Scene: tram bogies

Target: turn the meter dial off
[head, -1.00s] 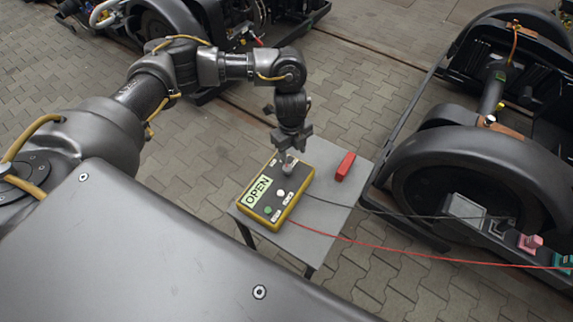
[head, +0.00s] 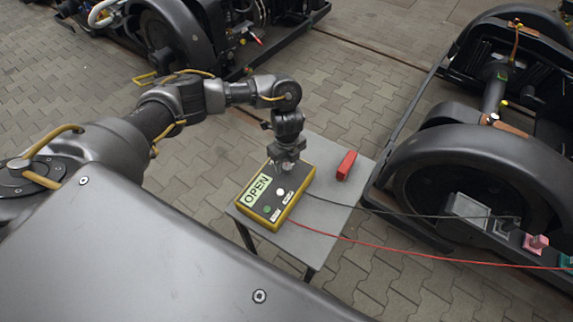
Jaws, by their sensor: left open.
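The meter (head: 261,212) is a yellow-edged box with a dark face, lying on a small grey table. Its screen (head: 257,189) reads OPEN. A white button (head: 280,192) and a green button (head: 267,209) show on the face, with small labels beside them. My left gripper (head: 287,168) points down over the meter's far end, at the dial's place. It is open, and its fingers and wrist hide most of the dial. I cannot tell whether the fingers touch the dial. My right gripper is not in view.
A red block (head: 346,166) lies on the grey table (head: 325,222), right of the meter. A black lead and a red lead (head: 400,256) run from the meter towards the bogie (head: 450,180) at the right. Paved floor surrounds the table.

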